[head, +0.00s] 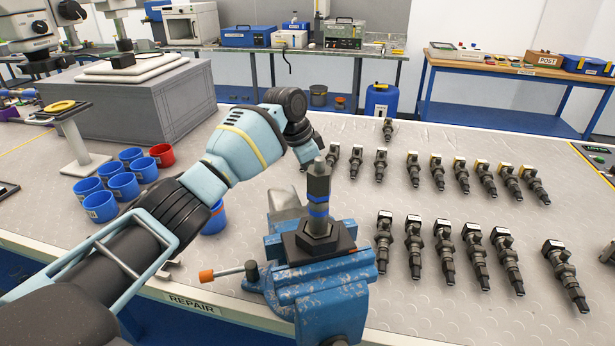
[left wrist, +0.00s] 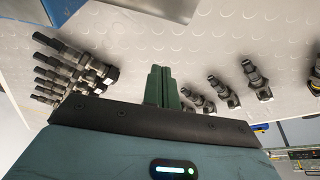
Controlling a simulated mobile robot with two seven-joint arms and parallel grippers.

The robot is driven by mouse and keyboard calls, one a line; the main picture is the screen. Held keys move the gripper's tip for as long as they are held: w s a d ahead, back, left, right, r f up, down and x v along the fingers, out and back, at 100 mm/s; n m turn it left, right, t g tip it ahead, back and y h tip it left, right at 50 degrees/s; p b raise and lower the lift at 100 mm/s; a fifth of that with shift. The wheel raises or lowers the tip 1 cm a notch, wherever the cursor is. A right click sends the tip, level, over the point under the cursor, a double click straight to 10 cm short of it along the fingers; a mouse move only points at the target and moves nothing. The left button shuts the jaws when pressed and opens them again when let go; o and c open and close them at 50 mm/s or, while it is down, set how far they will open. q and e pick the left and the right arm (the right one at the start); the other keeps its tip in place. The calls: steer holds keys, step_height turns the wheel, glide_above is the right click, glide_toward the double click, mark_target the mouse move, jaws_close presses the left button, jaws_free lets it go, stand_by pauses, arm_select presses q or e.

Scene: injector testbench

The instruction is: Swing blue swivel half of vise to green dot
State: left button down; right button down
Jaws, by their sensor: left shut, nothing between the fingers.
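The blue vise (head: 325,285) stands at the front edge of the bench, its worn blue body turned partly sideways. A dark injector (head: 318,190) with blue bands stands upright in it, above a dark hex-shaped block (head: 318,243). An orange-tipped handle (head: 207,276) sticks out left. I cannot make out a green dot. My left arm reaches over from the left, its hand behind the vise; the fingers are hidden in the head view. In the left wrist view my left gripper (left wrist: 160,75) is shut and empty, its dark green fingers together. A blue part and a grey metal part show beyond it.
Rows of dark injectors (head: 440,245) lie on the bench right of the vise. Blue cups (head: 123,186) and a red cup (head: 161,154) stand at left, with one blue cup (head: 214,218) close to the vise under my arm. A grey block (head: 140,100) stands behind.

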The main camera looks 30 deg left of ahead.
arm_select(q)
steer(key=s+v, duration=0.1)
steer(key=v, duration=0.7)
steer(key=shift+s, duration=0.15)
arm_select(e)
steer(key=shift+s+d+r, duration=0.2)
steer(key=shift+s+r, duration=0.05)
steer(key=shift+s, duration=0.2)
arm_select(q)
steer(key=shift+f, duration=0.1)
arm_select(e)
steer(key=shift+w, duration=0.1)
